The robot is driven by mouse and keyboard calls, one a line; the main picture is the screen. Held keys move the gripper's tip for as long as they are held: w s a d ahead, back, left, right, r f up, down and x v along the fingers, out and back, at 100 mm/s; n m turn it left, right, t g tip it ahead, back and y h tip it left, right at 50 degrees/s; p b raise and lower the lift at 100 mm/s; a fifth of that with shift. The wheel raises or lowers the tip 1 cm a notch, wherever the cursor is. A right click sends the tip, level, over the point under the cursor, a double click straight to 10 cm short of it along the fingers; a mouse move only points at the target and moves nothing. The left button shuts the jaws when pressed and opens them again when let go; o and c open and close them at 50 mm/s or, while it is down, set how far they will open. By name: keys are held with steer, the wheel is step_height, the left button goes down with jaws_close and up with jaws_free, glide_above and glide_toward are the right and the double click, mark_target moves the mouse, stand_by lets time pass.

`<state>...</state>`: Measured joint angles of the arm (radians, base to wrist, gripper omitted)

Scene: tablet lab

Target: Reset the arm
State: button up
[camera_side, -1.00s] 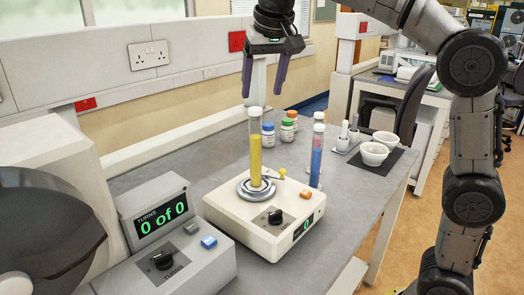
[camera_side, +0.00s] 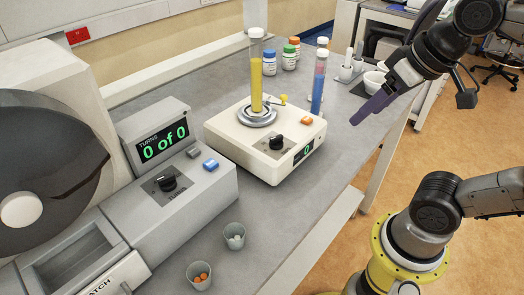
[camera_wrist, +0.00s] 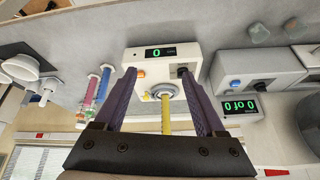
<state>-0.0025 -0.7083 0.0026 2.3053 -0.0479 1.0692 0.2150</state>
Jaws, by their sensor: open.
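In the side view this cream device (camera_side: 240,130) bears an upright capped tube of yellow liquid (camera_side: 256,75). The tube stands clear of my gripper.
A tube of blue liquid (camera_side: 318,85) stands behind the device. Several capped bottles (camera_side: 289,57) are farther back. A grey machine (camera_side: 205,190) reading "0 of 0" is at left. Cups with orange tablets (camera_side: 199,275) and white tablets (camera_side: 234,236) stand at the front. Floor lies right of the bench.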

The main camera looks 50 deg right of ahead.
steer(key=f, duration=0.1)
steer(key=f+n, duration=0.1)
steer(key=f, duration=0.1)
steer(key=s+a+f+n, duration=0.1)
steer(key=f, duration=0.1)
steer(key=shift+f, duration=0.1)
stand_by(0.4)
